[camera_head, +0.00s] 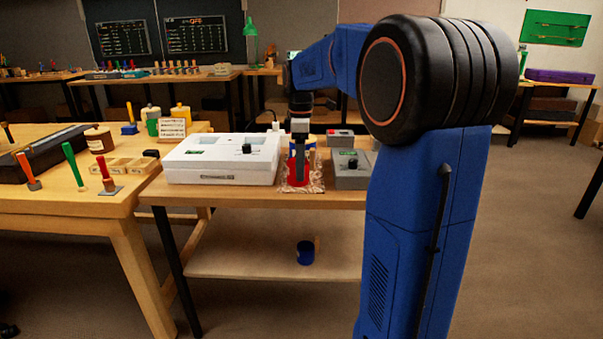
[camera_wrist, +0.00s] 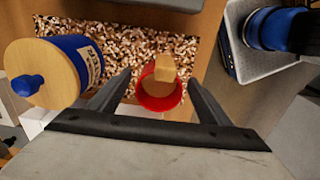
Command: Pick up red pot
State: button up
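The red pot (camera_wrist: 146,99) stands on a patterned brown and white mat (camera_wrist: 184,45) in the wrist view, with a tan wooden piece (camera_wrist: 162,76) at its mouth. My gripper (camera_wrist: 158,88) is open, its two dark fingers apart on the left and right of the pot. I cannot tell whether either finger touches it. In the head view my gripper (camera_head: 300,152) points down over the red pot (camera_head: 297,180) near the bench's front edge and partly hides it.
A blue pot with a wooden lid (camera_wrist: 38,72) stands close left of my gripper in the wrist view. A white case (camera_head: 222,160) lies left and a grey box (camera_head: 350,170) right of the red pot. A blue cup (camera_head: 305,252) sits on the lower shelf (camera_head: 240,262).

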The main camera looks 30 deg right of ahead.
jog(key=c, duration=1.1)
jog(key=shift+c, duration=0.2)
jog(key=shift+r, duration=0.1)
